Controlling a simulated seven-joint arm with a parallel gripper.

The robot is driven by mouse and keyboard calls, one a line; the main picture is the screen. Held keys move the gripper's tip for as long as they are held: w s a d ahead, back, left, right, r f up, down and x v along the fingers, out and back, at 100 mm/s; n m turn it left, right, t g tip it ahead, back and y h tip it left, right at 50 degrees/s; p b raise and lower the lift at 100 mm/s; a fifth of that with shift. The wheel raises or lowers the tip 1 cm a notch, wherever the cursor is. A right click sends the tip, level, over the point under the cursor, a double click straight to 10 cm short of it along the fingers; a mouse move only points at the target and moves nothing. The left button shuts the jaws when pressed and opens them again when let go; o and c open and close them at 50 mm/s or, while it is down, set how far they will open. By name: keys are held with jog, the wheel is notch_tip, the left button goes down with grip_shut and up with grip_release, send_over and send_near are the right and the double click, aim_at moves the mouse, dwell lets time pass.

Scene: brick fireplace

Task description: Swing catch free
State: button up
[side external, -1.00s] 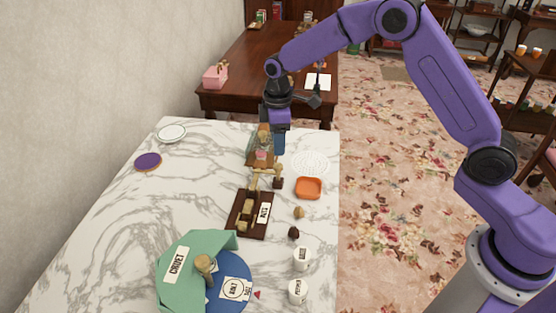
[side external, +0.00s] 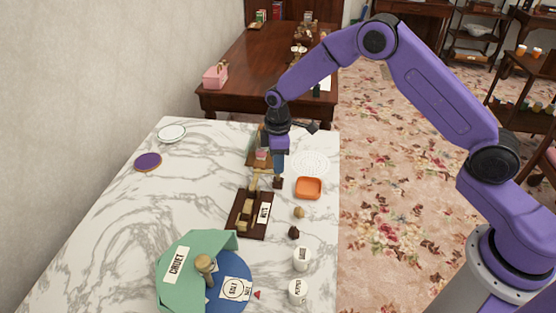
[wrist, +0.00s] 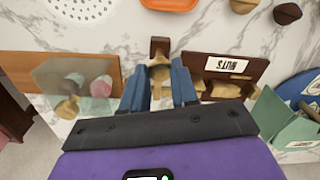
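A tan wooden piece (wrist: 160,74), which looks like the catch, lies between a wooden stand with a clear glass-like box (wrist: 75,85) and a dark wooden holder labelled NUTS (wrist: 228,68). A small dark brown block (wrist: 159,47) sits at its far end in the wrist view. In the side view the tan piece (side external: 262,176), dark block (side external: 278,183) and NUTS holder (side external: 250,214) also show. My gripper (wrist: 160,68) is open, its blue fingers on either side of the tan piece. I cannot tell whether they touch it. My gripper (side external: 279,156) partly hides the stand in the side view.
An orange dish (side external: 308,188) and a white perforated mat (side external: 312,163) lie to the right. Two brown nut-like things (side external: 299,213), white pots (side external: 301,259) and a green CRUET cover (side external: 185,275) beside a blue disc (side external: 238,272) are nearer.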

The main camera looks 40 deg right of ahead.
grip_shut()
jog(key=shift+n, duration=0.3)
jog(key=n, duration=0.8)
jog(key=shift+n, duration=0.4)
jog(key=n, duration=0.4)
jog(key=shift+n, duration=2.3)
